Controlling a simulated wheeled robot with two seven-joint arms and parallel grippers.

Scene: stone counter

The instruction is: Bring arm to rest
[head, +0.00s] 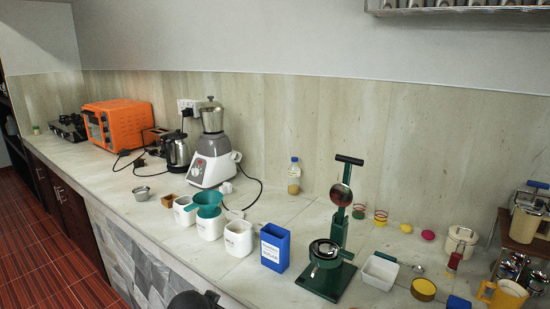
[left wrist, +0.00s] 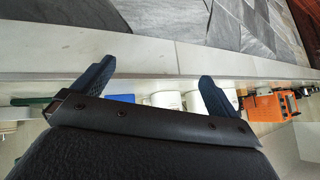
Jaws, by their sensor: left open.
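My left gripper (left wrist: 157,82) shows in the left wrist view with its two dark fingers spread wide apart and nothing between them. Beyond the fingers are the counter's front edge and its grey stone-tiled face. At the bottom edge of the head view a dark rounded part, likely of my own arm, sits in front of the counter (head: 150,212); its fingers cannot be made out there. My right gripper is in neither view.
On the counter stand an orange oven (head: 118,124), a blender (head: 212,150), white canisters (head: 239,239), a blue box (head: 274,247), a green press (head: 327,262) and a white dish (head: 380,271). A yellow mug (head: 506,295) is at the right. Floor (head: 50,270) shows at the lower left.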

